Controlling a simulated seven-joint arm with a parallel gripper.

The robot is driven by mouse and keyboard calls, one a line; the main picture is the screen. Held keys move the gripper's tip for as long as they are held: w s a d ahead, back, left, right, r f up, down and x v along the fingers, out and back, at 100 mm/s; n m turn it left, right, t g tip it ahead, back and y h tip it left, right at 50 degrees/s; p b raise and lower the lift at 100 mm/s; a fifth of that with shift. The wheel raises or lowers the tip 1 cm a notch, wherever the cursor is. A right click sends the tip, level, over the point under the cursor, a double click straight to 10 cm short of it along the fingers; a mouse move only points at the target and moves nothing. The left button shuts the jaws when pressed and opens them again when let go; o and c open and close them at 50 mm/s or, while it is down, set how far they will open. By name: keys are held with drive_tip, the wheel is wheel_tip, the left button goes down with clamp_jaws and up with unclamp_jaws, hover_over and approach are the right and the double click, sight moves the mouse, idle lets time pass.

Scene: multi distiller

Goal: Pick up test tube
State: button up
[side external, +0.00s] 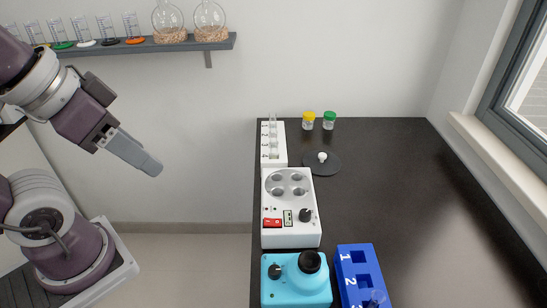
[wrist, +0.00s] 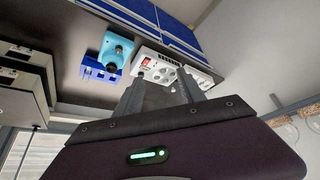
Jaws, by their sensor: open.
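My gripper (side external: 150,165) is at the left, in the air away from the black counter, and holds nothing. In the wrist view its two fingers (wrist: 161,88) stand apart. A clear test tube (side external: 273,120) appears to stand upright in the white numbered rack (side external: 280,128) at the counter's far left; how many tubes it holds is hard to tell. Another clear tube (side external: 377,298) shows in the blue numbered rack (side external: 358,253) at the near edge of the picture, partly cut off. The blue rack also shows in the wrist view (wrist: 90,70).
A white device (side external: 292,238) with round wells and a cyan device (side external: 285,296) stand along the counter's left edge. The counter's right side (side external: 420,210) is clear. A shelf (side external: 140,46) holds glassware.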

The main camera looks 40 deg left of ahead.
drive_tip(key=w+r+n+g+h, duration=0.1)
drive_tip(key=w+r+n, duration=0.2)
drive_tip(key=w, duration=0.3)
drive_tip(key=n+g, duration=0.4)
drive_tip(key=n, duration=1.1)
hover_over(274, 142)
drive_tip(key=shift+y, duration=0.4)
drive_tip(key=f, duration=1.4)
drive_tip(key=s+f, duration=0.1)
drive_tip(key=f, duration=0.6)
drive_tip(key=shift+f, duration=0.1)
drive_tip(key=shift+g, duration=0.3)
drive_tip(key=f, duration=0.5)
drive_tip(key=w+f, duration=0.1)
drive_tip(key=f, duration=0.2)
drive_tip(key=shift+f, duration=0.15)
clamp_jaws()
